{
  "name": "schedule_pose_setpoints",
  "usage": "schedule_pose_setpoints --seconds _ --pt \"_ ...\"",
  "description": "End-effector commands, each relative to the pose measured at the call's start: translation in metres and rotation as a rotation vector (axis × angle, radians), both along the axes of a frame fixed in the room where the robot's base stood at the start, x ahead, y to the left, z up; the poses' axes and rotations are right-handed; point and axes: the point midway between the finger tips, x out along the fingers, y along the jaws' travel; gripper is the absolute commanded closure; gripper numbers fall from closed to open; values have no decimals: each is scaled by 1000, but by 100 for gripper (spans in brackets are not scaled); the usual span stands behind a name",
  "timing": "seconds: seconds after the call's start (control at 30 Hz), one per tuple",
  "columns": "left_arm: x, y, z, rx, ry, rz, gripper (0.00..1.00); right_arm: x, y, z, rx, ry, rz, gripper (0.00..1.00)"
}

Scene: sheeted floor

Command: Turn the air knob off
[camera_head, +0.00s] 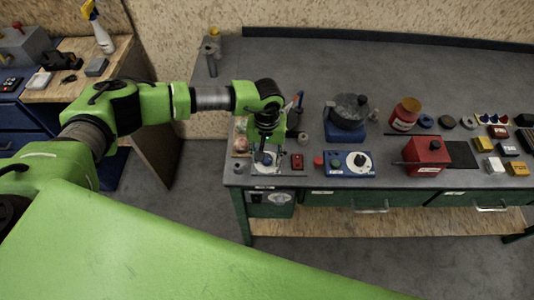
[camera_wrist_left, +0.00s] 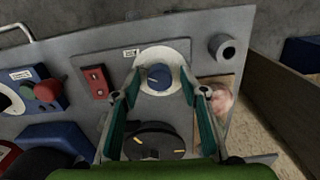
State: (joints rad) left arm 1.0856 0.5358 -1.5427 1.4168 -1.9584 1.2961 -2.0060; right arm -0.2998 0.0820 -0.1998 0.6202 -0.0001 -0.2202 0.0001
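The air knob appears to be the small blue knob (camera_wrist_left: 158,76) on a round white dial, set in a grey panel (camera_wrist_left: 215,65). A small label sits beside the dial, too small to read. In the head view the blue knob (camera_head: 264,158) shows just below my left gripper (camera_head: 266,145). In the left wrist view my left gripper (camera_wrist_left: 160,90) is open, its two green fingers on either side of the dial. I cannot tell whether they touch the knob. A black dial with yellow marks lies between the fingers nearer the palm. My right gripper is not in view.
A red switch (camera_head: 297,161) sits just right of the dial. Further right are a blue control box (camera_head: 348,164), a dark pot (camera_head: 347,112) and a red box (camera_head: 427,153). A short grey cylinder (camera_wrist_left: 222,47) stands near the dial.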

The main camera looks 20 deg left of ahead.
Motion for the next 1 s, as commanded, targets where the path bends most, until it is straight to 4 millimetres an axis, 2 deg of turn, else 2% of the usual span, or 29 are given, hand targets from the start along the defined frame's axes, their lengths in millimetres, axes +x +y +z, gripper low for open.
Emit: schedule_pose_setpoints --seconds 0.27,0.3,0.43,0.77,1.0 --pt "0 0 -2 -1 -1 -1 60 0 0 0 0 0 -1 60" --pt "0 0 -2 -1 -1 -1 65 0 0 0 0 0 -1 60" --pt "0 0 -2 -1 -1 -1 99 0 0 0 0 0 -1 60" --pt "0 0 -3 0 -1 20 99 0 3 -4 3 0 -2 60" --pt "0 -1 -6 -1 -1 130 99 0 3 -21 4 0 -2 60"
